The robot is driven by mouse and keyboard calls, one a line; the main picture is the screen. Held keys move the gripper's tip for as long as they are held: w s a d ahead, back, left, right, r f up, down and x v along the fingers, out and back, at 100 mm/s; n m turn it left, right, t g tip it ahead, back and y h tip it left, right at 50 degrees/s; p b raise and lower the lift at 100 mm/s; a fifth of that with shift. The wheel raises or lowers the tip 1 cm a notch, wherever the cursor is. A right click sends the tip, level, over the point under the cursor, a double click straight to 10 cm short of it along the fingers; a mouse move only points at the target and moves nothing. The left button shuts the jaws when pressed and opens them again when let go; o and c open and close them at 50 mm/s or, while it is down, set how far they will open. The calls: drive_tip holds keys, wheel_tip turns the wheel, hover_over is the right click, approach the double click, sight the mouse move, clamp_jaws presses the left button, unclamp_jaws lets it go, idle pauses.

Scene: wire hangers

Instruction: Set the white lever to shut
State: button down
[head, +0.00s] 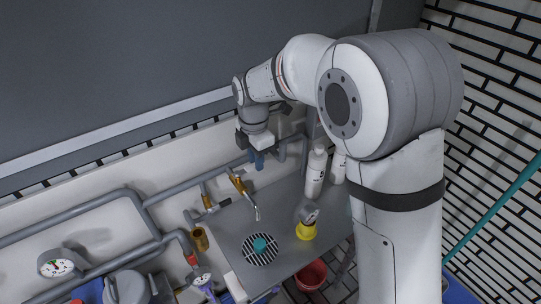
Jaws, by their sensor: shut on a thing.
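My gripper (257,160) points down at the grey pipe along the back wall, above the metal counter. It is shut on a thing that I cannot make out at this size. A blue part shows at its tip; I cannot tell whether it is a fingertip or a handle. Left of it on the pipework are a brass valve (237,183) and another brass valve (207,200). A pale slim spout or lever (257,213) hangs below the first valve. I cannot tell surely which part is the white lever; it may be hidden by the gripper.
The counter (285,205) holds white bottles (315,172), a yellow-based object (306,230) and a round grate (260,250). A red bucket (311,275) is below. A gauge (57,265) and a red-handled valve (192,259) are at lower left. Pipes line the wall.

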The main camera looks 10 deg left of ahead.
sight(252, 165)
drive_tip(key=shift+s+a, duration=0.3)
drive_tip(key=shift+a, duration=0.1)
drive_tip(key=c, duration=1.5)
unclamp_jaws()
drive_tip(key=shift+s+a, duration=0.2)
drive_tip(key=shift+a, duration=0.05)
drive_tip(key=shift+o, duration=1.1)
drive_tip(key=shift+w+d, duration=0.15)
drive_tip(key=shift+d, duration=0.1)
drive_tip(key=shift+a, duration=0.1)
wheel_tip(252, 165, up, 8)
drive_tip(key=shift+f+b, duration=0.15)
drive_tip(key=shift+b, duration=0.2)
